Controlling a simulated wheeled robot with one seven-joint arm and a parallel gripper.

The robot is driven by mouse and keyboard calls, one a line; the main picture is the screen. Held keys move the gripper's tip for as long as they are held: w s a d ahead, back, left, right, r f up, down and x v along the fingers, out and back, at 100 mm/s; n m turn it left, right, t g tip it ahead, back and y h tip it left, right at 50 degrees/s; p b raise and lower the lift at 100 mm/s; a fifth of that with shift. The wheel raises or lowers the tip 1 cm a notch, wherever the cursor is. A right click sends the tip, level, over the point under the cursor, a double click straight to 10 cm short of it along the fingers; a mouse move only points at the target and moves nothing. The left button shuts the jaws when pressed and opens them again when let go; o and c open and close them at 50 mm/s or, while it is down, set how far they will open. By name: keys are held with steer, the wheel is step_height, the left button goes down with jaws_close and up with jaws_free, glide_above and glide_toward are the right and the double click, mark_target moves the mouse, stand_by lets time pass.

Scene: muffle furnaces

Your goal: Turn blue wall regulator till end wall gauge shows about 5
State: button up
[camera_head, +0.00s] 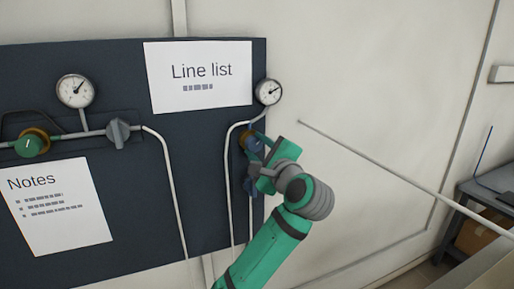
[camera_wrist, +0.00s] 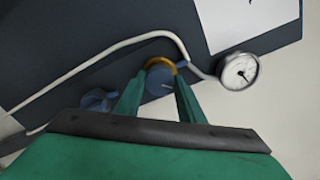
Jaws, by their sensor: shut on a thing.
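The blue regulator (camera_wrist: 158,83) with its brass-coloured collar (camera_wrist: 160,63) sits between the two fingers of my gripper (camera_wrist: 160,98) in the wrist view. My gripper is shut on it. In the head view, my green gripper (camera_head: 262,160) reaches the regulator from the lower right and hides part of it; the brass collar still shows at its left. The end wall gauge (camera_head: 269,92) is a small white dial just above, at the panel's right edge. It also shows in the wrist view (camera_wrist: 238,71), right of the fingers. Its needle is visible, but the numbers are too small to read.
The dark panel (camera_head: 120,195) also carries a second gauge (camera_head: 75,90), a green knob (camera_head: 31,144), a grey valve (camera_head: 119,133), a "Line list" sheet (camera_head: 200,90) and a "Notes" sheet (camera_head: 60,215). A thin rod (camera_head: 370,157) crosses the right side.

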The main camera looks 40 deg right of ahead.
steer(key=shift+f, duration=0.1)
steer(key=o, duration=1)
steer(key=shift+o, duration=0.2)
steer(key=v, duration=1.1)
steer(key=shift+d, duration=0.1)
